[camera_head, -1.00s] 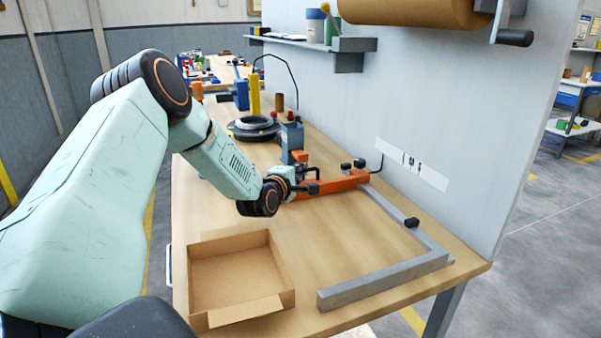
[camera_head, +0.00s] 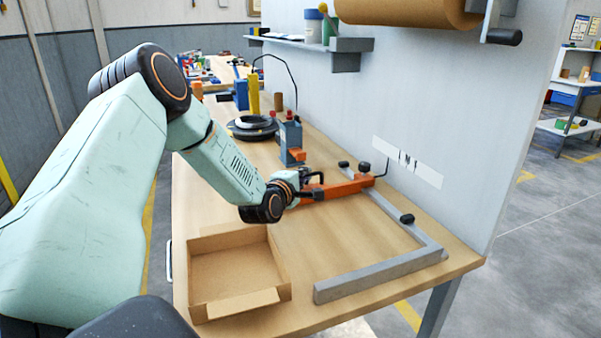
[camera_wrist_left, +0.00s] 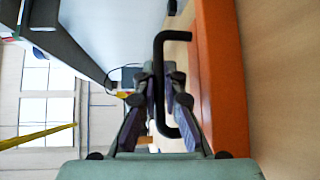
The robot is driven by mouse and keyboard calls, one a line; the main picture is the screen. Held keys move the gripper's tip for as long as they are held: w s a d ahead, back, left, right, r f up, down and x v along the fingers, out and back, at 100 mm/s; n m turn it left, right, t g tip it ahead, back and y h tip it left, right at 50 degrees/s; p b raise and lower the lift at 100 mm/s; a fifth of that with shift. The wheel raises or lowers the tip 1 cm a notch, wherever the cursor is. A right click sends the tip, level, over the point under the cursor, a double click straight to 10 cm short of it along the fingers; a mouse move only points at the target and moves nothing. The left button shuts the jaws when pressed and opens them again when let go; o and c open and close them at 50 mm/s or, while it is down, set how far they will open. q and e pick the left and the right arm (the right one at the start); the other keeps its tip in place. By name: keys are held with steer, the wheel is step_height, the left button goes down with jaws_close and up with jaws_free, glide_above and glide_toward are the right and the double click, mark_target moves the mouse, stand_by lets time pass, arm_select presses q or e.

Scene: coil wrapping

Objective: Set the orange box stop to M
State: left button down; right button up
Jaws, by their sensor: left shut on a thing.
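The orange box stop (camera_head: 345,186) is a long bar lying across the table, its far end at the grey rail (camera_head: 385,203) near the wall. A thin black pointer (camera_head: 387,160) rises from that end close to the white label strip (camera_head: 430,176). My left gripper (camera_head: 310,186) is shut on the stop's black handle (camera_wrist_left: 159,50); the wrist view shows the handle between the fingers (camera_wrist_left: 163,82), beside the orange bar (camera_wrist_left: 220,80). My right gripper is not in view.
An open cardboard box (camera_head: 235,270) stands at the near left of the table. The grey L-shaped rail has a black knob (camera_head: 407,218). A black round fixture (camera_head: 252,128) and a blue-grey device (camera_head: 290,140) stand behind the arm. Bare tabletop (camera_head: 335,240) lies inside the rail.

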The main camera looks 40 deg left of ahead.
arm_select(q)
steer(key=s+d, duration=0.1)
steer(key=d, duration=0.1)
steer(key=s+d, duration=0.1)
steer(key=d, duration=0.1)
steer(key=s+d, duration=0.1)
steer(key=d, duration=0.1)
steer(key=shift+d+r, duration=0.1)
steer(key=shift+s+d+r, duration=0.15)
steer(key=shift+d, duration=0.2)
steer(key=c, duration=1.8)
jaws_free()
steer(key=shift+a, duration=0.15)
steer(key=shift+o, duration=0.4)
steer(key=shift+s+f, duration=0.2)
steer(key=shift+s, duration=0.4)
steer(key=v, duration=0.6)
steer(key=shift+w+d+r, duration=0.1)
steer(key=shift+w+d, duration=0.05)
steer(key=shift+d, duration=0.25)
